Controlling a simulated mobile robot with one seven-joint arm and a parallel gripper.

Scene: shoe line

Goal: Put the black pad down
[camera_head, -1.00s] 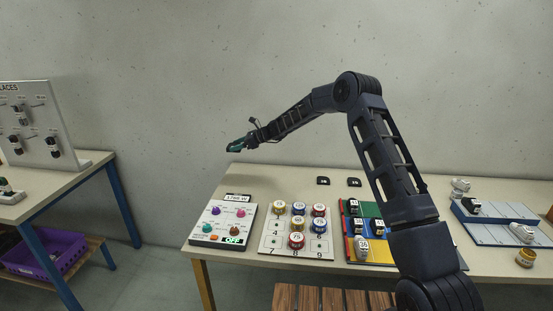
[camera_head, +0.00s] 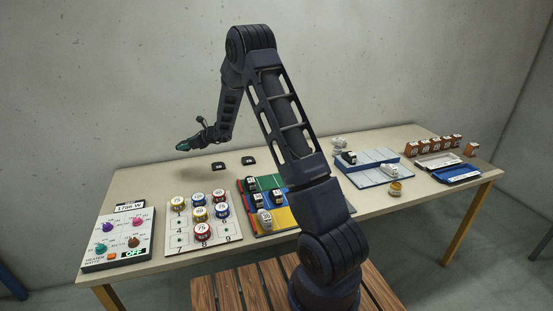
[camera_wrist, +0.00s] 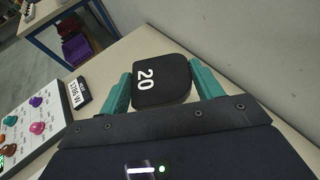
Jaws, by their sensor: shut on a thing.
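The black pad (camera_wrist: 161,82), marked "20" in white, sits between the two teal fingers of my gripper (camera_wrist: 160,88) in the wrist view. The fingers press on its left and right sides. In the head view my gripper (camera_head: 188,144) is above the back left part of the table (camera_head: 150,178), near the wall. The pad itself is hard to make out there. Two other black pads, one at the left (camera_head: 218,166) and one at the right (camera_head: 249,160), lie on the table to the right of my gripper.
A control panel (camera_head: 103,248) stands at the table's left end, with a numbered board (camera_head: 188,240) of round pieces beside it. A coloured board (camera_head: 268,182) holds several small blocks. A blue-grey tray (camera_head: 365,177) lies further right. The back left tabletop is bare.

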